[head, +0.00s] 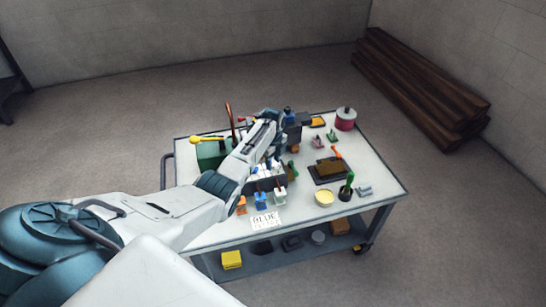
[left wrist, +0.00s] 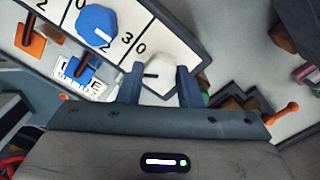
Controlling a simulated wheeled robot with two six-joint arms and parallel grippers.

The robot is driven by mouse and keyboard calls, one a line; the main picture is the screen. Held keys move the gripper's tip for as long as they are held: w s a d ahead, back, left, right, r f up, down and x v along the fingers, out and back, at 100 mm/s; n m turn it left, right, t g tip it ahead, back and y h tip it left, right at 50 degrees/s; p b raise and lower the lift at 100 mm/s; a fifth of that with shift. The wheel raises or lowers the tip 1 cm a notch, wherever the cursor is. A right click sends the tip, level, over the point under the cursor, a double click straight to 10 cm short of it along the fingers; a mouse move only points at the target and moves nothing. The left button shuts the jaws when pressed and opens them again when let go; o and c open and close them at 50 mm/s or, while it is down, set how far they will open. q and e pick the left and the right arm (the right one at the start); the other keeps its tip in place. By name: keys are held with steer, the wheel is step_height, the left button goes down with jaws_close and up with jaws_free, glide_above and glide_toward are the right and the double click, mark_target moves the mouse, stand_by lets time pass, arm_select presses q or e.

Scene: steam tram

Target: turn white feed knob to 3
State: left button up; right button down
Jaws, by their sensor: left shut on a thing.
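The white feed knob (left wrist: 160,72) sits on a white panel with black digits. In the left wrist view it is between the two fingers of my left gripper (left wrist: 160,86), which is shut on it. A short dark pointer line on the knob points to the left of the picture. A 0 (left wrist: 140,47) is printed beside the knob; its other digits are hidden or out of view, so I cannot tell its setting. In the head view my left arm reaches over the table and its wrist hides much of the panel. My right gripper is not in view.
A blue knob (left wrist: 98,24) is next to the white one on the panel (left wrist: 165,32). Blue and orange levers stand nearby.

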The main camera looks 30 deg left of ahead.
arm_select(q)
steer(key=n+p, duration=0.2)
steer(key=n, duration=0.3)
steer(key=shift+r+n, duration=0.15)
steer(key=shift+n, duration=0.15)
steer(key=n+p, duration=0.1)
steer(key=n, duration=0.1)
steer(key=shift+n, duration=0.4)
steer(key=n+p, duration=0.1)
steer(key=n, duration=0.4)
steer(key=shift+p, duration=0.3)
steer(key=n, duration=0.4)
steer(key=shift+p, duration=0.3)
steer(key=n, duration=0.3)
steer(key=shift+a+n+p, duration=0.1)
steer(key=shift+n+p, duration=0.2)
steer(key=n, duration=0.4)
steer(key=shift+n+p, duration=0.4)
steer(key=shift+n, duration=1.5)
steer(key=o, duration=1)
